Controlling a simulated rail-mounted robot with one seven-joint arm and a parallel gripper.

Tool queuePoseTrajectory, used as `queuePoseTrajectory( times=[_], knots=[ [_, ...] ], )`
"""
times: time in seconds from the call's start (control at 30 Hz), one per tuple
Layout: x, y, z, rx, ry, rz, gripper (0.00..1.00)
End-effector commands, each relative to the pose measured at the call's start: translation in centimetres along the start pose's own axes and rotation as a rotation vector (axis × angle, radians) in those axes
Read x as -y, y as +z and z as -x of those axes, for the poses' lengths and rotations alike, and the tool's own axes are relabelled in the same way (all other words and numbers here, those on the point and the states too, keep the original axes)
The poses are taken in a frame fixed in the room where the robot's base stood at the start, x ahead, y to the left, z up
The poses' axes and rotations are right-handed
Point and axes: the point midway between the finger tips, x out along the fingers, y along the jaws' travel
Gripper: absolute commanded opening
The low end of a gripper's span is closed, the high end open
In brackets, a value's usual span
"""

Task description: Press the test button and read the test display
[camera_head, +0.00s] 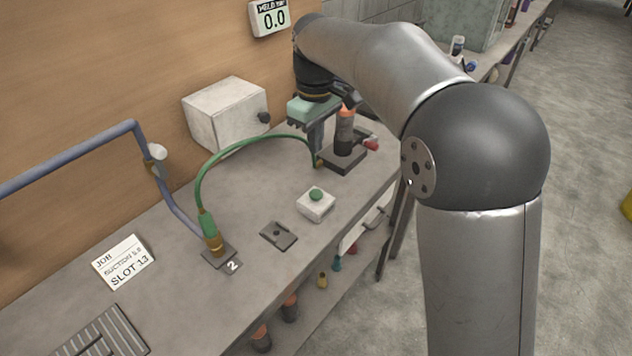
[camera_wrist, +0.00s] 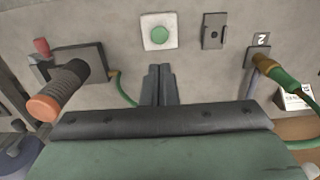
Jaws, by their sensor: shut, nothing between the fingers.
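The test button is a green round button (camera_head: 316,194) on a small white box on the bench, left of my arm; it also shows in the wrist view (camera_wrist: 159,35). The display (camera_head: 269,18) on the wall at the top reads 0.0; its small heading is hard to read. My gripper (camera_wrist: 159,70) is shut and empty. Its fingertips appear just below the button box in the wrist view, apart from it. In the head view the gripper hangs beyond the box, near the dark block, and its fingertips are hard to make out.
A dark block with an orange-topped cylinder (camera_head: 345,130) and red knob stands beside my gripper. A green hose (camera_head: 218,157) arches to a connector at plate 2. A small dark plate (camera_head: 278,235), white wall box (camera_head: 226,112) and SLOT 13 card (camera_head: 123,262) are nearby.

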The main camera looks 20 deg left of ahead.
Motion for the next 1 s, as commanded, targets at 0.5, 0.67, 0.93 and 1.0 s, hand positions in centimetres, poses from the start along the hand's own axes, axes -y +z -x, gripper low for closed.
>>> queuePoseTrajectory(
  times=[0.5, 0.67, 0.93, 1.0],
  knots=[
    [0.1, 0.1, -10.2, 0.003, -0.001, 0.0, 0.0],
    [0.0, 0.1, -11.8, 0.002, -0.001, -0.001, 0.0],
    [0.0, 0.0, -12.4, 0.0, 0.001, -0.001, 0.0],
    [0.0, 0.0, -12.4, 0.0, 0.0, -0.001, 0.0]
  ],
)
